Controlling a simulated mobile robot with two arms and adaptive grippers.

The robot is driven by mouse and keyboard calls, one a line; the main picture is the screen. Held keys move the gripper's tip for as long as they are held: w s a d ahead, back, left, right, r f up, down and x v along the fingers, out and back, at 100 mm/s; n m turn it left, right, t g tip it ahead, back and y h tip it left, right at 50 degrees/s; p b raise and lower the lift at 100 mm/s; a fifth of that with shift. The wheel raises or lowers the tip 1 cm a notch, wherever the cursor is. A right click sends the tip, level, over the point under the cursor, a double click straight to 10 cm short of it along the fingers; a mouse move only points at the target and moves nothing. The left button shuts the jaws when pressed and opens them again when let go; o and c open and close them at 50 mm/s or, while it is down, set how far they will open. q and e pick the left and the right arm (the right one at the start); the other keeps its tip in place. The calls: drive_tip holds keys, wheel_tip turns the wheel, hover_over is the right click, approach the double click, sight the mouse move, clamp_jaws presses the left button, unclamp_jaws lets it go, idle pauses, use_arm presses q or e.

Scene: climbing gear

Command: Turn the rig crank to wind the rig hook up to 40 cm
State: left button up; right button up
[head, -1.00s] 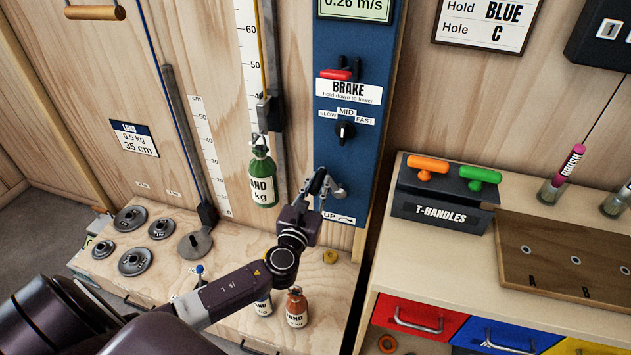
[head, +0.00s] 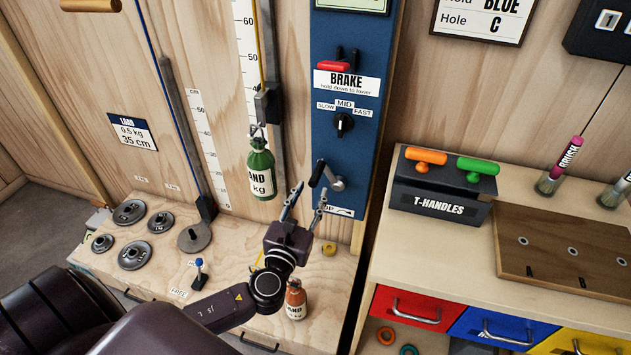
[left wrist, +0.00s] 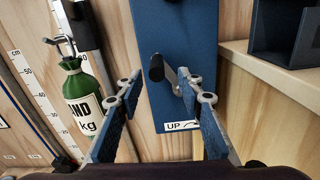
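The rig crank (head: 338,183) is on the blue panel, its dark handle pointing up and left. Its handle (left wrist: 156,68) also shows in the left wrist view. My left gripper (head: 309,190) is open and empty, just below and in front of the crank, its fingers spread apart. In the left wrist view the handle appears between and beyond the fingertips (left wrist: 160,80); I see no contact. The rig hook (head: 257,130) carries a green sand bottle (head: 261,174). Its dark carriage (head: 268,103) is below the 50 mark of the scale (head: 248,90), hiding nearby figures. My right gripper is out of view.
A red brake lever (head: 333,66) and a speed knob (head: 343,123) sit above the crank. The T-handles box (head: 440,206) stands to the right. Weight discs (head: 133,254) and a brown bottle (head: 296,303) are on the low bench.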

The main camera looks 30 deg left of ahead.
use_arm(q)
drive_tip(key=shift+v, duration=2.3)
